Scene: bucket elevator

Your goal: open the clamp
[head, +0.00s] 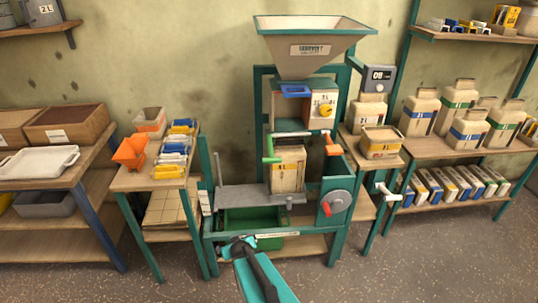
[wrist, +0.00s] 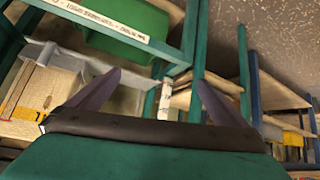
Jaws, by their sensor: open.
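A tan canister (head: 289,170) stands upright on the grey platform of the green-framed machine, under the hopper. A green-handled lever (head: 268,150) is at its upper left and an orange handle (head: 333,145) at its upper right. I cannot tell for certain which of these belongs to the clamp. My gripper (head: 238,243) is low in front of the machine, below the platform and apart from both handles. In the wrist view my gripper (wrist: 158,77) has its two fingers spread with nothing held between them. The canister and handles cannot be made out there.
A green bin (head: 250,222) sits under the platform, behind a labelled front bar. Side tables (head: 160,180) hold small boxes. Floor in front is clear.

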